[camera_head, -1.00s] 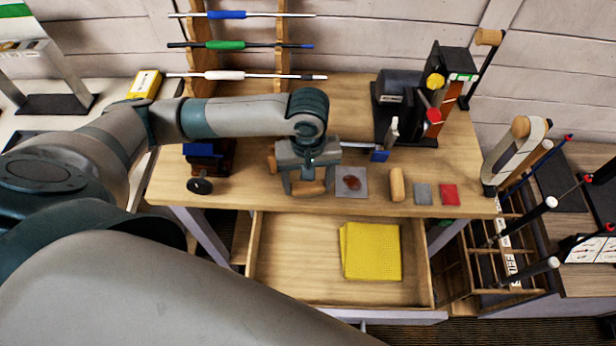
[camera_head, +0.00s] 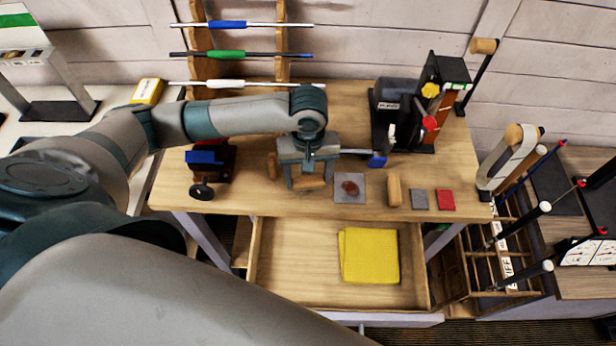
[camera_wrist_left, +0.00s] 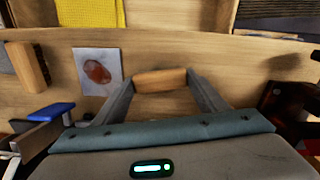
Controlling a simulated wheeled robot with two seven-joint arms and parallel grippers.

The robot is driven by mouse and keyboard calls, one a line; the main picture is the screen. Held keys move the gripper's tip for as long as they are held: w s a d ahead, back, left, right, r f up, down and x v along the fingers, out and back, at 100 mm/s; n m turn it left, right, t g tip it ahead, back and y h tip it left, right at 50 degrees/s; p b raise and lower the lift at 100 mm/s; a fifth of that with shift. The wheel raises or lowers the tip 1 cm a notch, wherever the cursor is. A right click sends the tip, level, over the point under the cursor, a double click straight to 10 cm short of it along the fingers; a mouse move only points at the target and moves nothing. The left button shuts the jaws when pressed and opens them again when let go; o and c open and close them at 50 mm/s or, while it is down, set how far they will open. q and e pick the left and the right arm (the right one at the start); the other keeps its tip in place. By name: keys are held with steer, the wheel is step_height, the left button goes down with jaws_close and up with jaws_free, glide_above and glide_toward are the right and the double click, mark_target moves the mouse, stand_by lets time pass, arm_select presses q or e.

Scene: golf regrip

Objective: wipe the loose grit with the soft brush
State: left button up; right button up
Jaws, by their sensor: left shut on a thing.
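My left gripper (camera_head: 307,184) is over the workbench, pointing down, shut on a tan wooden piece. This looks like the back of the soft brush (camera_wrist_left: 160,80), held crosswise between the fingertips; no bristles show. A grey square plate (camera_head: 341,198) with a reddish-brown patch of grit (camera_head: 350,187) lies just right of the gripper. In the left wrist view the grit (camera_wrist_left: 97,72) is left of the brush, and the two are apart. Whether the brush touches the bench is unclear. My right gripper is not in view.
A second wooden block (camera_head: 394,190), a grey square (camera_head: 419,199) and a red square (camera_head: 446,199) lie right of the plate. The open drawer (camera_head: 290,280) in front holds a yellow cloth (camera_head: 370,256). A blue-jawed vise (camera_head: 207,158) stands left, a dark machine (camera_head: 398,100) behind right.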

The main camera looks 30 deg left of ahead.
arm_select(q)
steer(key=shift+a+f, duration=0.1)
steer(key=shift+w+a+p, duration=0.3)
steer(key=shift+w+p, duration=0.3)
steer(key=shift+w, duration=0.1)
steer(key=shift+w+a+p, duration=0.25)
steer(key=shift+w, duration=0.2)
steer(key=shift+w+a+p, duration=0.2)
steer(key=shift+w, duration=0.25)
steer(key=shift+w+d+r+p, duration=0.1)
steer(key=shift+d+r+p, duration=0.15)
steer(key=shift+p, duration=0.2)
steer(key=shift+w+d+p, duration=0.2)
steer(key=shift+d+p, duration=0.15)
